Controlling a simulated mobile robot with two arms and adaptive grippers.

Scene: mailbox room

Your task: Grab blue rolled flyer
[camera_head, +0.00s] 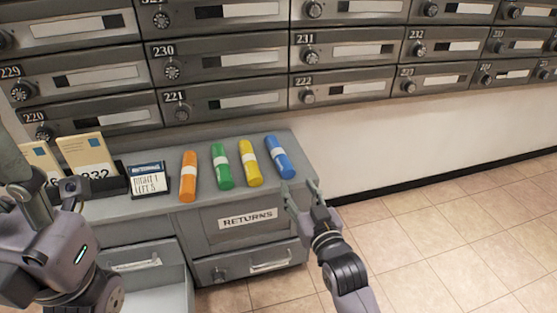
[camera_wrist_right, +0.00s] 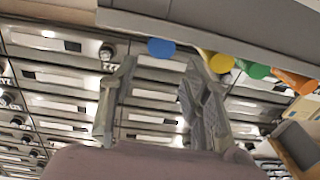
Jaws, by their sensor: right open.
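The blue rolled flyer (camera_head: 280,157) lies on the grey cabinet top at the right end of a row of rolled flyers, with a pale band around it. Its round blue end shows in the right wrist view (camera_wrist_right: 161,48), between and beyond the two fingertips. My right gripper (camera_head: 299,186) is open and empty, just in front of the near end of the blue flyer and apart from it. It also shows in the wrist view (camera_wrist_right: 160,68). My left gripper (camera_head: 52,192) is at the left, by the card holders; its finger opening is unclear.
Yellow (camera_head: 250,162), green (camera_head: 222,166) and orange (camera_head: 188,176) rolled flyers lie left of the blue one. A small sign (camera_head: 148,179) and card holders (camera_head: 97,165) stand further left. Mailboxes (camera_head: 220,55) line the wall behind. An open drawer (camera_head: 150,280) is below; floor right is clear.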

